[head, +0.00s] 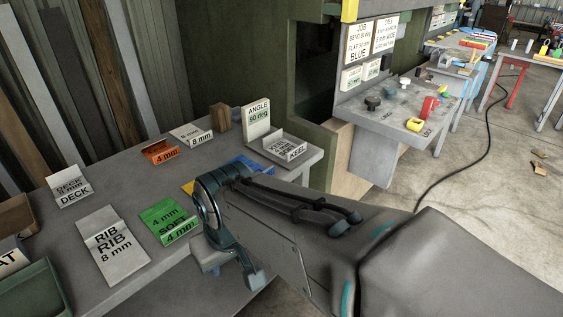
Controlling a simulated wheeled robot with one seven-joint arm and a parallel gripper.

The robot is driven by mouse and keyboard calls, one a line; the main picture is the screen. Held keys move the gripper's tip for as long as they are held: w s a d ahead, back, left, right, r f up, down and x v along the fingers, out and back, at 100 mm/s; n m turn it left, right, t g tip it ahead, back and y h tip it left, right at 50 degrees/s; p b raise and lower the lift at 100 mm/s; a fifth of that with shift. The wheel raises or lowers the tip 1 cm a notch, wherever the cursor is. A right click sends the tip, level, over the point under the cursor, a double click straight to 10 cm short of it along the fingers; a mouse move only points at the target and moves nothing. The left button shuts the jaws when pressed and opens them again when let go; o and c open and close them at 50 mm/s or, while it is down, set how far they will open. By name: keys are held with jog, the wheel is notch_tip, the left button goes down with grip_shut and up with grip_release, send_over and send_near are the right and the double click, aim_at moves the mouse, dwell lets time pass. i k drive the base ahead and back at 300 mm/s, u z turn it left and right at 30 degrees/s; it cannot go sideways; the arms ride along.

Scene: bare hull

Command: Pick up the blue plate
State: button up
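A blue plate (258,165) lies on the grey bench. Only part of it shows, because my arm covers the rest. My gripper (236,272) points down at the bench's front edge, in front of and below the visible blue part and apart from it. Its two finger parts stand apart, with nothing seen between them.
The bench (125,180) holds a green plate (168,220), a grey RIB plate (112,245), an orange plate (160,151) and a grey KEEL plate (285,148). A yellow piece (188,187) shows beside my wrist. A green bin (35,297) stands at the lower left.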

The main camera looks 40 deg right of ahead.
aim_at(256, 167)
jog(key=z, duration=0.85)
jog(key=i, duration=1)
